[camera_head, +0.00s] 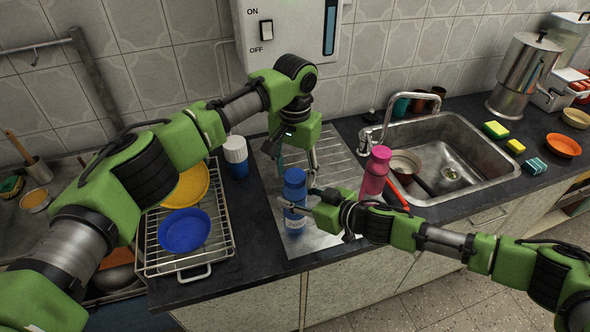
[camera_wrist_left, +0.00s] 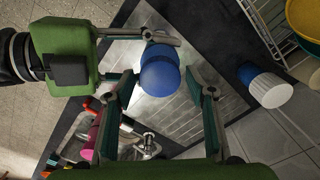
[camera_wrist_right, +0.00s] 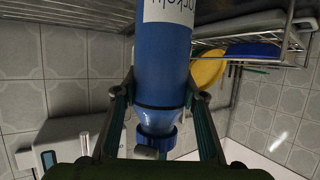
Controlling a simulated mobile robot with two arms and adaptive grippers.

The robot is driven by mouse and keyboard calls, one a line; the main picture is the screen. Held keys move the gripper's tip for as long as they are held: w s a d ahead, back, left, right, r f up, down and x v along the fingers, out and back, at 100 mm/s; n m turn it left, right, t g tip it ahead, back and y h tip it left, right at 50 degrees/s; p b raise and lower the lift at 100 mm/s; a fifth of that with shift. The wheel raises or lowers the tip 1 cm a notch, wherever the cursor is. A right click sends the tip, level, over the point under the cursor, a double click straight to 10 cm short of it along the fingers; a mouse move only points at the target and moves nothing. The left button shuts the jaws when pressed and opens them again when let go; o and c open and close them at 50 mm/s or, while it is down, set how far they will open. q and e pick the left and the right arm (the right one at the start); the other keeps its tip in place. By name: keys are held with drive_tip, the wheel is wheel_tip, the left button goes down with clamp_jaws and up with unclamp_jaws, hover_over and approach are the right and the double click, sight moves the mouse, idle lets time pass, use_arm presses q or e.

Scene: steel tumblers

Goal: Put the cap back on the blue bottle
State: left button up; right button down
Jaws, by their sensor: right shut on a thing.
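The blue bottle (camera_head: 294,212) stands upright on the steel drainboard. It has a white label (camera_wrist_right: 170,10). My right gripper (camera_head: 310,202) is shut on its body from the right. A ridged blue cap (camera_wrist_right: 157,140) shows at the neck in the right wrist view, which is upside down; I cannot tell whether it is screwed tight. My left gripper (camera_head: 298,160) points down over the bottle top. Its fingers are apart, with a gap on both sides of the blue round top (camera_wrist_left: 160,76) in the left wrist view.
A blue jar with a white lid (camera_head: 236,152) stands behind the left. A wire rack (camera_head: 160,258) holds a yellow plate and a blue bowl. A pink bottle (camera_head: 375,172) stands to the right, near the sink (camera_head: 455,135) and tap. My right forearm passes in front of them.

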use_arm(q)
drive_tip(key=c, duration=0.9)
drive_tip(key=o, duration=1.3)
drive_tip(key=shift+r, duration=0.15)
wheel_tip(320, 180, up, 12)
drive_tip(key=shift+f, duration=0.1)
use_arm(e)
drive_tip(key=c, duration=1.2)
unclamp_jaws()
